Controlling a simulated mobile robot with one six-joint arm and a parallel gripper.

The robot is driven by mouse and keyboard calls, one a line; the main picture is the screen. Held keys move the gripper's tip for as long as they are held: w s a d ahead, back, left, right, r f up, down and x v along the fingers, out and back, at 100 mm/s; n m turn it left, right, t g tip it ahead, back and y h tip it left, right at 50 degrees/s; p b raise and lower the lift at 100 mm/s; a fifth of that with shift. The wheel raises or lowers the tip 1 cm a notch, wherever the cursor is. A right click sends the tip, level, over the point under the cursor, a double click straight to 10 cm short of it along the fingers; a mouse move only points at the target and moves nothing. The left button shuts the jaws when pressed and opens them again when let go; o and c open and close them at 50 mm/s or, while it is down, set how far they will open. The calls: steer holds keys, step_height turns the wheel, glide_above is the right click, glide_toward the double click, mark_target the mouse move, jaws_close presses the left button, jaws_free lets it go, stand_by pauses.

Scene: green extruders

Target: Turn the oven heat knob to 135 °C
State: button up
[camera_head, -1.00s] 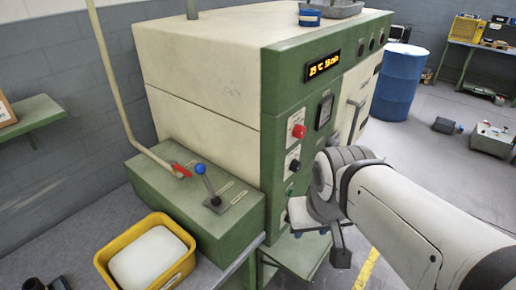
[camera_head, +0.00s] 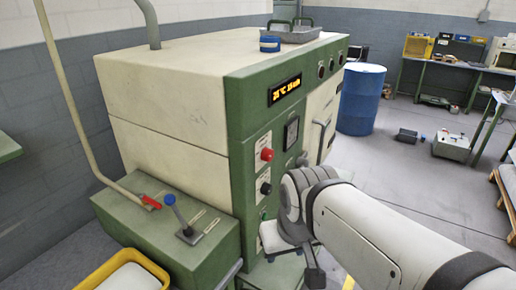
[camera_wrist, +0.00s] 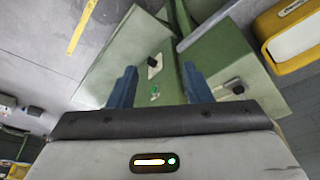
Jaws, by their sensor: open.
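The green and cream oven machine (camera_head: 170,85) fills the middle of the head view. Its lit display (camera_head: 287,88) seems to read 25 °C, with a second value too small to read surely. On its green front are a red knob (camera_head: 266,154) and a black knob (camera_head: 265,188) below it; their labels are unreadable. My gripper (camera_head: 284,255) is low in front of this panel, partly hidden by my wrist. In the wrist view my gripper (camera_wrist: 159,80) has its blue fingers apart and nothing held. A black knob (camera_wrist: 154,61) on a white plate shows beyond and between them.
A blue barrel (camera_head: 361,98) stands behind the oven at right. A tray (camera_head: 299,35) and blue tin (camera_head: 270,44) sit on top.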

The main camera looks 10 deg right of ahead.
steer(key=shift+o, duration=0.8)
steer(key=w+d+r+n+y+b, duration=0.1)
steer(key=w+r+n+b, duration=0.1)
steer(key=w, duration=0.4)
steer(key=w+d+r+n+y+b, duration=0.1)
steer(key=w+r+n+y+b, duration=0.1)
steer(key=w, duration=0.4)
steer(key=shift+w+d+r+t+b, duration=0.3)
steer(key=shift+w+r+t+b, duration=0.1)
steer(key=shift+r+b, duration=0.05)
steer(key=n+t+y+b, duration=0.2)
steer(key=n+y+b, duration=0.1)
steer(key=n, duration=0.3)
glide_toward(272, 155)
steer(key=p+x, duration=0.1)
steer(key=x, duration=0.7)
steer(key=shift+w+a+f, duration=0.1)
steer(key=shift+a+f, duration=0.1)
steer(key=shift+a, duration=0.05)
steer(key=shift+c, duration=0.3)
steer(key=c, duration=0.9)
